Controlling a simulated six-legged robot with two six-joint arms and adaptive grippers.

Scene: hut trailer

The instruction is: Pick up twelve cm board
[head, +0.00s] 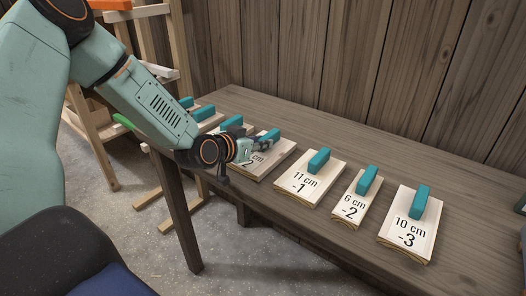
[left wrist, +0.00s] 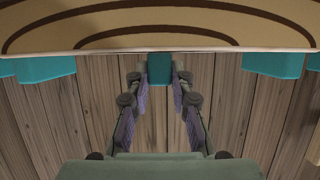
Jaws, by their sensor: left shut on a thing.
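My left gripper (head: 243,150) reaches in over the table and is shut on the teal handle of a pale wooden board (head: 276,158). The board's label is mostly covered by the gripper; only a "2" shows, so its size cannot be read. In the left wrist view the two fingers (left wrist: 159,85) close on both sides of the teal handle (left wrist: 160,68), below the board's ringed end grain (left wrist: 160,35). The board appears to be at table level; I cannot tell whether it touches the table. My right gripper is not in view.
To the right on the wooden table (head: 345,150) lie boards labelled 11 cm -1 (head: 296,188), 6 cm -2 (head: 346,212) and 10 cm -3 (head: 399,239). More teal-handled boards (head: 208,122) lie behind my arm. A plank wall stands behind; wooden trestles (head: 92,130) stand left.

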